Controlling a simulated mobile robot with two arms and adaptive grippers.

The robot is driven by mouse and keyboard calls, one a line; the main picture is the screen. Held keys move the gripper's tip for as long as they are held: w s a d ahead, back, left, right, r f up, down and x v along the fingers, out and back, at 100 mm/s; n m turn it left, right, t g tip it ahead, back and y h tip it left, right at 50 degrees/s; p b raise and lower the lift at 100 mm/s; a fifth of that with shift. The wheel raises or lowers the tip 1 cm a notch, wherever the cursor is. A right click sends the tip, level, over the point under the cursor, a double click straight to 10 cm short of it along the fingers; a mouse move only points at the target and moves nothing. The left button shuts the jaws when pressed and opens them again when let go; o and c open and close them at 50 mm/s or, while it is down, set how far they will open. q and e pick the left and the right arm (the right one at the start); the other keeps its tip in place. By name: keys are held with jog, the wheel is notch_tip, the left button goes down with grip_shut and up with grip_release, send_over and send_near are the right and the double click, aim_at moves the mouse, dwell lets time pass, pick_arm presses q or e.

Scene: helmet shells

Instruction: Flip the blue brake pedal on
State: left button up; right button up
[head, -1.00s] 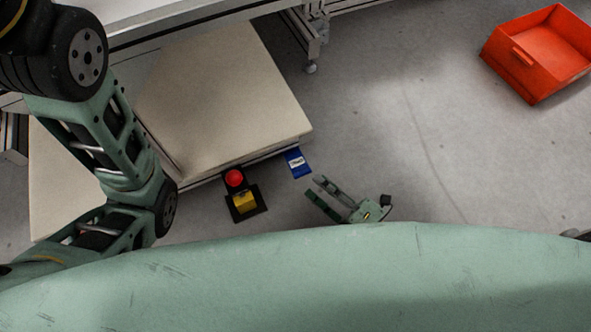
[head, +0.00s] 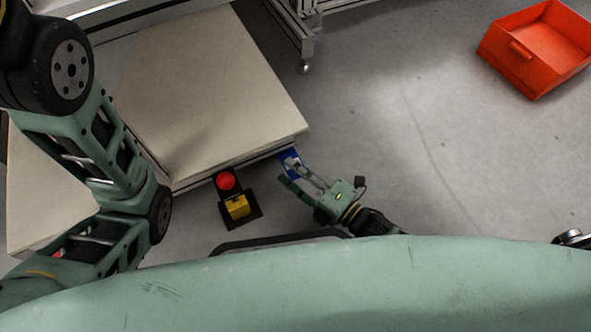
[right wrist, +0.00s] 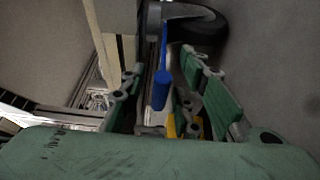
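The blue brake pedal (head: 291,163) sticks out at the front right corner of the beige platform in the head view, partly hidden by my right gripper. In the right wrist view the blue pedal (right wrist: 162,88) shows as a narrow blue bar between the two fingers. My right gripper (head: 296,172) is open, its fingers apart and reaching to the pedal; it also shows in the right wrist view (right wrist: 160,85). I cannot tell whether a finger touches the pedal. My left arm comes in at the left of the head view, but its gripper is out of view.
A red emergency button (head: 226,181) on a yellow and black mount sits left of the pedal. The beige platform (head: 215,95) lies behind it. An orange-red bin (head: 535,50) stands at the top right. The grey floor right of my gripper is clear.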

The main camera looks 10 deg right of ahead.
grip_shut()
dwell(0.3)
